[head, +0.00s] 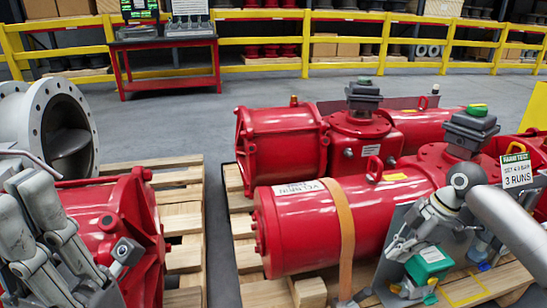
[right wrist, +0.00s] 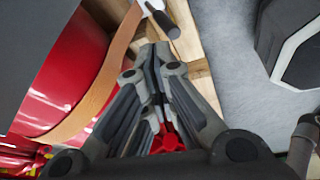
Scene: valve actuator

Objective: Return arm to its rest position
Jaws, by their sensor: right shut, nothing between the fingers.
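My right gripper (head: 396,246) is at the lower right of the head view, in front of a grey panel beside the front red actuator cylinder (head: 305,225). In the right wrist view its fingers (right wrist: 153,52) meet at the tips, shut with nothing between them. A small red part (right wrist: 168,138) shows between the finger links there. My left gripper (head: 40,225) is at the left edge of the head view, in front of another red actuator (head: 125,220); its fingertips are not clear.
A sign (head: 517,170) stands at the right. Wooden pallets (head: 186,195) carry the actuators. A tan strap (head: 343,230) crosses the front cylinder. Grey floor (head: 215,120) is clear towards the red bench (head: 165,65) and yellow railing.

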